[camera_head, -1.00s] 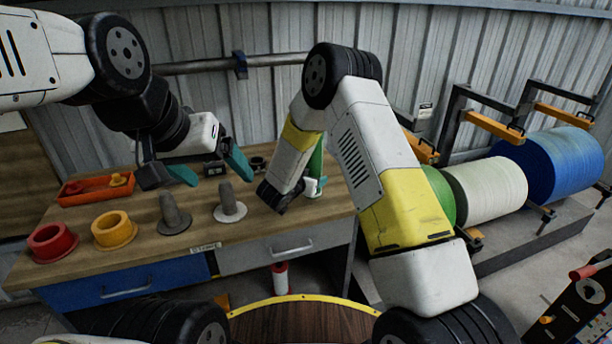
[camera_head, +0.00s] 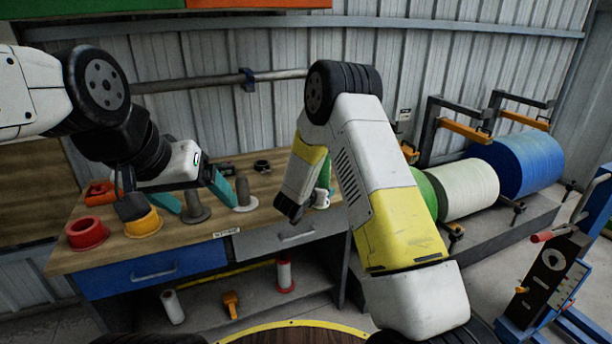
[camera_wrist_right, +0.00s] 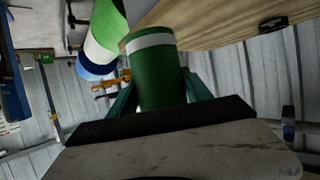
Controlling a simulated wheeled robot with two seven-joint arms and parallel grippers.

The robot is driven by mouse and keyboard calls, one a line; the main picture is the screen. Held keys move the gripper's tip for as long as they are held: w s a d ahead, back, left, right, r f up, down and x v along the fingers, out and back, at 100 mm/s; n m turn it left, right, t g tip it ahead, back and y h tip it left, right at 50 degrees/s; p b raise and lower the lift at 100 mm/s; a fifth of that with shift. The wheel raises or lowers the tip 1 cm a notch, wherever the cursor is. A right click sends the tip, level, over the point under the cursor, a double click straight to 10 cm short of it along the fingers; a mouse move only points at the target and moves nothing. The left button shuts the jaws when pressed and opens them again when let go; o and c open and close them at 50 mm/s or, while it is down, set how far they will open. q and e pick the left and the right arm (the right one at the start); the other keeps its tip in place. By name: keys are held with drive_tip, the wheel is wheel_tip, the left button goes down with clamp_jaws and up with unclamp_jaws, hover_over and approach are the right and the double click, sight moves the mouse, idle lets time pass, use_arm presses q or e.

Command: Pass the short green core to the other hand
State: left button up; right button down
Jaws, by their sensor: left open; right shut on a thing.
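The short green core (camera_wrist_right: 158,75) has a white band near its end. In the right wrist view it sits between the teal fingers of my right gripper (camera_wrist_right: 158,92), which is shut on it. In the head view a sliver of green core (camera_head: 325,173) shows behind my right forearm, which hides the right fingers. My left gripper (camera_head: 195,196) is open and empty, its teal fingers over the bench near the yellow ring and a grey peg. The two grippers are well apart.
The bench (camera_head: 225,215) carries a red ring (camera_head: 87,235), a yellow ring (camera_head: 143,223), two grey pegs (camera_head: 194,205) and an orange tray (camera_head: 100,193). Large rolls (camera_head: 520,163) stand on the right. A blue machine stand (camera_head: 560,270) is at the far right.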

drive_tip(key=s+d+r+n+t+y, duration=0.15)
drive_tip(key=s+d+r, duration=0.25)
drive_tip(key=s+r, duration=1.05)
use_arm(q)
drive_tip(key=w+d+r+m+t+h, duration=0.25)
drive_tip(key=w+d, duration=0.35)
drive_tip(key=w, duration=0.3)
drive_tip(key=w+d+r+m+t+h, duration=0.1)
drive_tip(key=w+d+m+t, duration=0.1)
drive_tip(key=w+d+t, duration=0.5)
drive_tip(key=w+d+f+g, duration=0.1)
drive_tip(key=w+d+f, duration=0.1)
drive_tip(key=w, duration=0.4)
drive_tip(key=w+d+f+g, duration=0.1)
drive_tip(key=w+f+g, duration=0.1)
drive_tip(key=w, duration=0.4)
drive_tip(key=shift+d+f, duration=0.4)
drive_tip(key=shift+f, duration=0.05)
use_arm(e)
drive_tip(key=a+f+n+y, duration=0.2)
drive_tip(key=a+n+y, duration=0.2)
drive_tip(key=a, duration=0.2)
drive_tip(key=w+a+f+n+y, duration=0.1)
drive_tip(key=a+f+n+y, duration=0.1)
drive_tip(key=a+n+y, duration=0.2)
drive_tip(key=a+g+y, duration=0.1)
drive_tip(key=a, duration=0.2)
drive_tip(key=shift+f, duration=0.3)
